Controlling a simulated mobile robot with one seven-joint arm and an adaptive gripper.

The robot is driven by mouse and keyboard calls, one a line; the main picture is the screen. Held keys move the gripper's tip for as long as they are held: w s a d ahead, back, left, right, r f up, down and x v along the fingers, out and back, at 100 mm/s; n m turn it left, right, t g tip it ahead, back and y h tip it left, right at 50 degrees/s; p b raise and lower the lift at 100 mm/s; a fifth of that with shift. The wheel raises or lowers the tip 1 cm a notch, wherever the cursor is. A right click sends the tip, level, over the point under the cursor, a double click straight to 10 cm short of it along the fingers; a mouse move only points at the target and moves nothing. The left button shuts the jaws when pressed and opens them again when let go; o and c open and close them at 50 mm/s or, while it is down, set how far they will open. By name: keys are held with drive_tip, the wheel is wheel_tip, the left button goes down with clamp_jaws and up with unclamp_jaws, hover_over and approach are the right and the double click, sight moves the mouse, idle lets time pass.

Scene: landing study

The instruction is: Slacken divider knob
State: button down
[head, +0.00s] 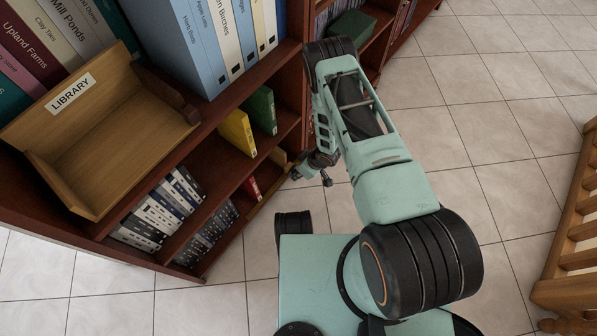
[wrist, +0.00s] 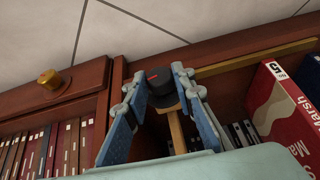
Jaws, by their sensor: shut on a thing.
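The divider knob (wrist: 158,75) is black with a small red mark. It shows in the wrist view at the top of a light wooden upright (wrist: 177,133), at the shelf's front. My gripper (wrist: 160,88) has its two blue-grey fingers on either side of the knob and is shut on it. In the head view my gripper (head: 313,170) is small, low beside the bookcase's front, and partly hidden by my arm; the knob cannot be made out there.
The wrist view shows a brass knob (wrist: 49,78) on the dark wood at left, a row of red-brown books (wrist: 45,148) below it, and a red-and-white book (wrist: 283,115) at right.

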drive_tip(key=shift+s+a+r+p, duration=0.1)
drive_tip(key=shift+a+p, duration=0.15)
drive_tip(key=shift+p, duration=0.1)
drive_tip(key=shift+t+h, duration=0.3)
drive_tip(key=shift+s+a+n+t+h+p, duration=0.2)
drive_tip(key=shift+n+t+h+p, duration=0.1)
drive_tip(key=shift+t+h+p, duration=0.15)
drive_tip(key=shift+f+t+h, duration=0.2)
drive_tip(key=shift+t+h, duration=0.25)
drive_tip(key=shift+t, duration=0.3)
drive_tip(key=c, duration=1.6)
unclamp_jaws()
drive_tip(key=shift+d+r, duration=0.1)
